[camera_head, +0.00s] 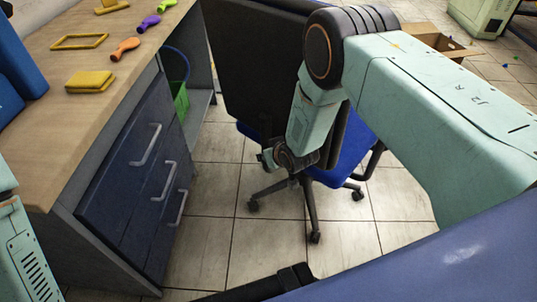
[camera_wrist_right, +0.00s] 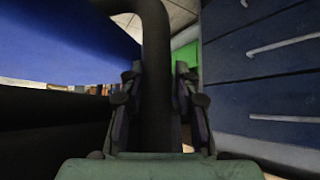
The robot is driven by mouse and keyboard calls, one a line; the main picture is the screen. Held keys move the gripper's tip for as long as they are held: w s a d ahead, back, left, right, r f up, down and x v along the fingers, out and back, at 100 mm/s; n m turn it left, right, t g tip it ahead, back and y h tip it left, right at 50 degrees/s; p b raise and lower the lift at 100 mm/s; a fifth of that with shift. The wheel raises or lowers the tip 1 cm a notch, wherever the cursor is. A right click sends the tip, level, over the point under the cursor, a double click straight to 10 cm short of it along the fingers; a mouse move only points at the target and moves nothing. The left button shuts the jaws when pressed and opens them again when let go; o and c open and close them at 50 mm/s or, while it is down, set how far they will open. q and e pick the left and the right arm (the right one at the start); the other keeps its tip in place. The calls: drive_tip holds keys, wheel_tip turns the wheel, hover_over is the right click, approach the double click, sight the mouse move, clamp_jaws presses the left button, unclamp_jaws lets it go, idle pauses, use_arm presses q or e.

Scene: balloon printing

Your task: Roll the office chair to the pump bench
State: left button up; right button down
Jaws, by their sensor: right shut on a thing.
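The office chair (camera_head: 354,142) stands on the tiled floor in the middle of the head view, with a blue seat, a dark backrest and a black wheeled base. My right arm covers part of it. My right gripper (camera_head: 273,156) is low beside the chair. In the right wrist view, the fingers of my right gripper (camera_wrist_right: 158,92) are shut on a black curved tube (camera_wrist_right: 155,45), which looks like the chair's armrest. Part of my left arm shows at the left edge of the head view, but its gripper is out of view. I cannot identify the pump bench for certain.
A wooden-topped desk (camera_head: 45,135) with blue drawers (camera_head: 135,175) stands left of the chair. A large blue surface (camera_head: 430,260) fills the lower right. Floor between desk and chair is clear.

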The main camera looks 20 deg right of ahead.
drive_tip(key=shift+s+f, duration=0.2)
drive_tip(key=shift+s, duration=0.05)
drive_tip(key=c, duration=1.3)
unclamp_jaws()
drive_tip(key=o, duration=0.3)
drive_tip(key=shift+w+r, duration=0.1)
drive_tip(key=shift+o, duration=0.5)
drive_tip(key=shift+d, duration=0.1)
drive_tip(key=shift+r, duration=0.15)
drive_tip(key=a+v, duration=0.1)
drive_tip(key=v, duration=0.6)
drive_tip(key=shift+s+d+r, duration=0.25)
drive_tip(key=shift+s+d, duration=0.05)
drive_tip(key=shift+d, duration=0.25)
